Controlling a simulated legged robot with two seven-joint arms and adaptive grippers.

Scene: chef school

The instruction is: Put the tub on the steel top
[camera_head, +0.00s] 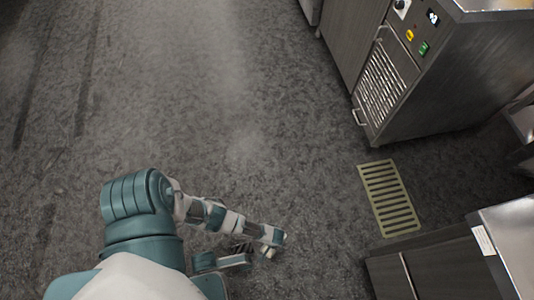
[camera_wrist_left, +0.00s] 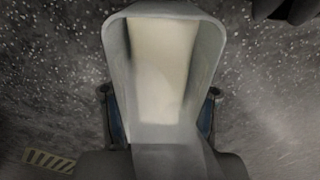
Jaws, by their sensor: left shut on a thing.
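The tub (camera_wrist_left: 209,50) is grey and deep with a rounded rim, and its inside is pale cream. It fills the middle of the left wrist view. My left gripper (camera_wrist_left: 160,112) is shut on it, with a dark finger along each side. In the head view my left arm reaches right over the floor from the lower left, and I cannot make out the tub there. Two steel tops show at the right: one on the cabinet at the upper right (camera_head: 480,7) and one at the lower right (camera_head: 515,240). My right gripper is not in view.
A steel cabinet (camera_head: 450,85) with a louvred door and coloured switches stands at the upper right. A yellowish floor grate (camera_head: 390,198) lies between it and the lower right unit (camera_head: 440,272). The dark floor (camera_head: 200,90) at the left and centre is clear.

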